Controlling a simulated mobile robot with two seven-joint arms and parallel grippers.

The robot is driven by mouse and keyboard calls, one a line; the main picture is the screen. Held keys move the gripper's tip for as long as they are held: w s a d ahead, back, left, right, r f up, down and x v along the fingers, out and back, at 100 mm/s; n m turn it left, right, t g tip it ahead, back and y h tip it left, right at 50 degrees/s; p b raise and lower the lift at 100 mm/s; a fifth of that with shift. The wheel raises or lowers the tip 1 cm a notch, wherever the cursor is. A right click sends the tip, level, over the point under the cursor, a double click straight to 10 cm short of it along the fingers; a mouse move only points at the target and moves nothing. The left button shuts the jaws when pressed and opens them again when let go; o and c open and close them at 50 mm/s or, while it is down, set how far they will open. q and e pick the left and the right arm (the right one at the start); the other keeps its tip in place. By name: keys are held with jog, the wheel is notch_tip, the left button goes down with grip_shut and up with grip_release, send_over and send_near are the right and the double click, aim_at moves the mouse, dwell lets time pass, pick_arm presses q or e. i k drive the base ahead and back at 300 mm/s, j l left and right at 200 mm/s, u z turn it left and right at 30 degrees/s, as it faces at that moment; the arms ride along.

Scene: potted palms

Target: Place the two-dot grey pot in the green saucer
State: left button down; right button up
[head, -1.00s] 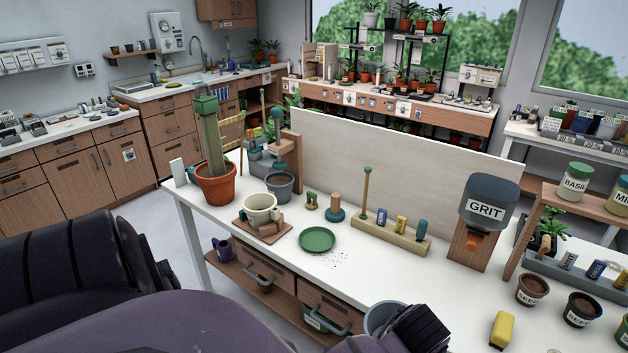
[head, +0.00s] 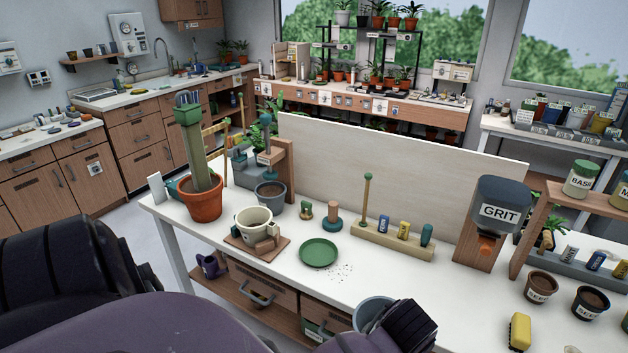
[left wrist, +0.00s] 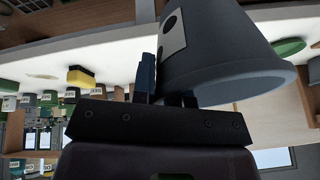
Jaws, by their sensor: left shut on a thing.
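A blue-grey pot (head: 369,315) shows at the bottom of the head view, by the table's front edge. My left gripper (left wrist: 165,85) is shut on the pot's wall near the rim; one finger is partly hidden by the pot. In the head view the gripper (head: 405,328) is right of the pot. The green saucer (head: 318,252) lies empty on the white table, beyond and left of the pot. My right gripper is out of view.
A grit dispenser (head: 500,213) and yellow sponge (head: 519,331) are to the right. Crumbs lie beside the saucer.

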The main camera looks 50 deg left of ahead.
aim_at(319, 254)
jog(key=k+j+z, duration=0.1)
jog(key=j, duration=0.35)
jog(key=k+j+z, duration=0.1)
jog(key=j, duration=0.3)
jog(key=k+j+z, duration=0.1)
jog(key=j, duration=0.3)
jog(key=k+j, duration=0.2)
jog(key=j, duration=0.2)
jog(key=z, duration=0.05)
